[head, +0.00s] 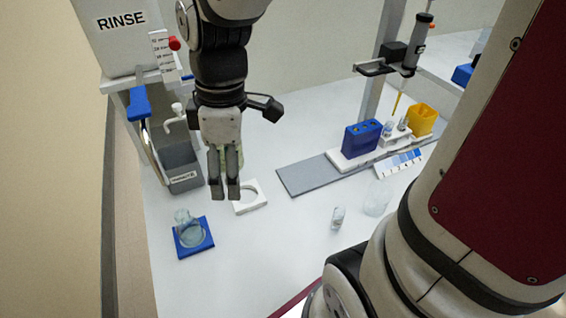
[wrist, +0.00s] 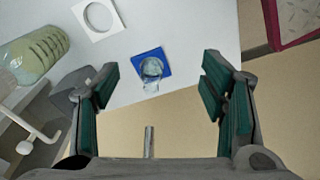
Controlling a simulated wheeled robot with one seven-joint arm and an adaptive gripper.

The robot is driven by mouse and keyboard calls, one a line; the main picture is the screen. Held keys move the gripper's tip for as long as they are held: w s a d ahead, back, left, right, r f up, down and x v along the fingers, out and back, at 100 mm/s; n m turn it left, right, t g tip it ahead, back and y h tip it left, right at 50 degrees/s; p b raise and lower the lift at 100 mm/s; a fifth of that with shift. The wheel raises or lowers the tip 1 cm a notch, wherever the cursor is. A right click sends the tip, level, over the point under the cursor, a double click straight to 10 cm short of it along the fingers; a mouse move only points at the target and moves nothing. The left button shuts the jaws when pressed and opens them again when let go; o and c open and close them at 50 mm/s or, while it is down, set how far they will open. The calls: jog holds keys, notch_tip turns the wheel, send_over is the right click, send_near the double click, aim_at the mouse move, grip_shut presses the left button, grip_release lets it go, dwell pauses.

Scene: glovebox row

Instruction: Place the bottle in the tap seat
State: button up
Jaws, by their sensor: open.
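My gripper (head: 225,194) hangs over the left of the bench, fingers down. In the wrist view its fingers are wide apart with nothing between them. A pale green bottle (wrist: 34,54) with dark markings shows at the left of the wrist view, outside the fingers. In the head view it is mostly hidden behind my gripper. A white square seat with a round opening (head: 262,204) lies on the bench; it also shows empty in the wrist view (wrist: 115,27). A white tap (head: 176,122) stands over a grey basin. I cannot tell for certain which seat is the tap seat.
A clear flask (head: 188,217) stands on a blue square holder (head: 207,244) at the front left. The grey basin (head: 186,178) and rinse tank (head: 112,40) are at left. A small vial (head: 338,218), clear glassware (head: 378,198) and a blue rack (head: 362,136) stand right.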

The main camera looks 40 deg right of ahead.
jog(key=s+d+r+m+t, duration=0.1)
jog(key=s+d+r+m, duration=0.1)
jog(key=s+m, duration=0.3)
jog(key=s+d+r+m+t+h, duration=0.1)
jog(key=s+d+r+m, duration=0.1)
jog(key=s+r+m, duration=0.2)
jog(key=s+m, duration=0.2)
jog(key=s, duration=0.2)
jog(key=shift+s+r+m, duration=0.2)
jog(key=shift+s+m, duration=0.1)
jog(key=shift+s, duration=0.05)
jog(key=shift+d+r, duration=0.1)
notch_tip(320, 180, up, 9)
jog(key=t+p, duration=0.2)
jog(key=p, duration=0.5)
